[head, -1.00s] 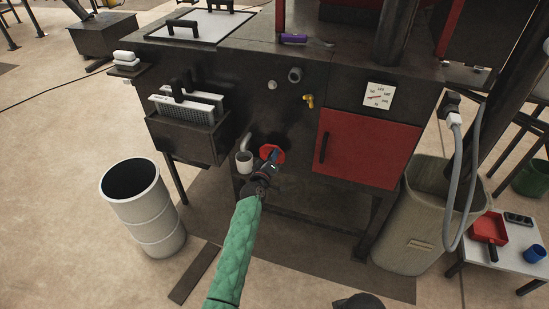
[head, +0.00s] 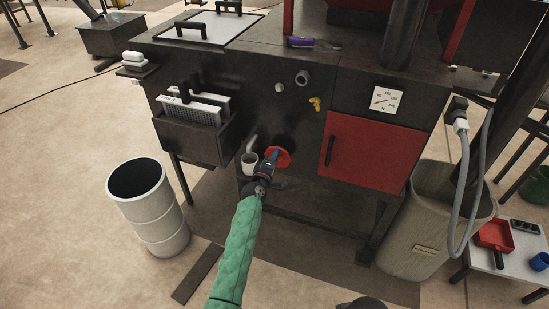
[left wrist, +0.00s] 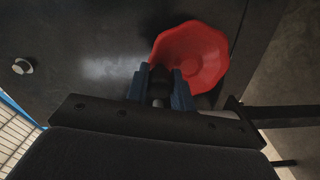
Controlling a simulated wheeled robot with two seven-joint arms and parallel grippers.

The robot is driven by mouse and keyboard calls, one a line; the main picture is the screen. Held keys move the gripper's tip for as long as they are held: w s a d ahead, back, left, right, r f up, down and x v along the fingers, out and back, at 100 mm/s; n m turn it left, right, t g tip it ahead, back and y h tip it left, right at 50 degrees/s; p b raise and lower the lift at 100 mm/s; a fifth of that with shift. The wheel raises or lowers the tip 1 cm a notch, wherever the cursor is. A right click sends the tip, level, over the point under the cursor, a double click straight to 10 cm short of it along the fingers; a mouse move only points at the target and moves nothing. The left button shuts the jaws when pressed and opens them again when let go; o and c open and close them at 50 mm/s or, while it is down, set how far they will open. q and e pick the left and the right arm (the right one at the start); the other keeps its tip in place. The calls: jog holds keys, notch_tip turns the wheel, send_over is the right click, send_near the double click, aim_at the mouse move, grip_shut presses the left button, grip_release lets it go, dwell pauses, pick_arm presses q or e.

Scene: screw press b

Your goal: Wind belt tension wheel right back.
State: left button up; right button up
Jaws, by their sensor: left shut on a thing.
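The belt tension wheel (head: 284,156) is a red, many-sided handwheel on the dark front of the machine, left of the red door. It also shows in the left wrist view (left wrist: 203,48). My left gripper (head: 270,163), with blue fingers, reaches it from below and covers its left part. In the left wrist view, the fingers (left wrist: 160,88) are closed on a dark piece at the wheel's lower left, seemingly its handle. The grip spot is dark and partly hidden.
A white cup (head: 249,161) under a pipe is close left of the wheel. A gauge (head: 386,99) sits above the red door (head: 372,151). A white drum (head: 150,212) stands left and a beige bin (head: 410,250) right. Floor is free in front.

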pick_arm(q)
jog(key=shift+a, duration=0.1)
jog(key=o, duration=1)
pick_arm(e)
jog(key=shift+d, duration=0.1)
pick_arm(q)
jog(key=shift+s+a+f, duration=0.1)
jog(key=shift+s+a, duration=0.05)
jog(key=shift+s, duration=0.3)
jog(key=b+v, duration=0.1)
jog(key=v, duration=0.5)
jog(key=shift+s, duration=0.35)
pick_arm(e)
jog(key=shift+w+a+f, duration=0.2)
jog(key=shift+a+f, duration=0.2)
jog(key=shift+f, duration=0.15)
jog(key=shift+w+a+f, duration=0.15)
jog(key=shift+a+f, duration=0.2)
jog(key=shift+f, duration=0.15)
pick_arm(q)
jog(key=shift+a, duration=0.1)
pick_arm(e)
jog(key=shift+r, duration=0.2)
